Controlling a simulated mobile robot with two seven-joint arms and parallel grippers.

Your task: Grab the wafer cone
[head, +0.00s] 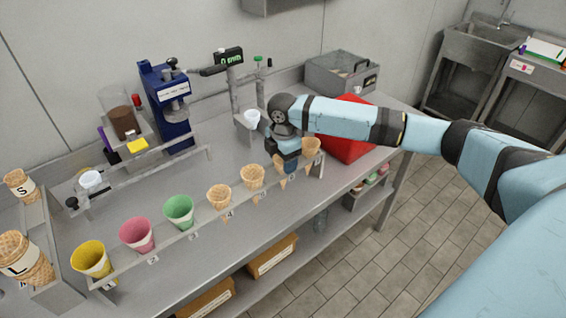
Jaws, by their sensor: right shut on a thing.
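A row of cones stands in a metal rack (165,250) along the front of the counter. At the right end are several tan wafer cones. One wafer cone (283,182) is under my right gripper (285,161), which is shut on it from above; its upper part is mostly hidden by the gripper. The cone still appears to be at its place in the rack. Other wafer cones stand close on either side, one to the right (311,149) and one to the left (252,178). My left gripper is not in view.
Yellow (91,260), pink (137,235) and green (179,212) cups fill the rack's left part. A blue machine (168,105) stands at the back. A red box (347,147) sits behind my right arm. The counter's middle is clear.

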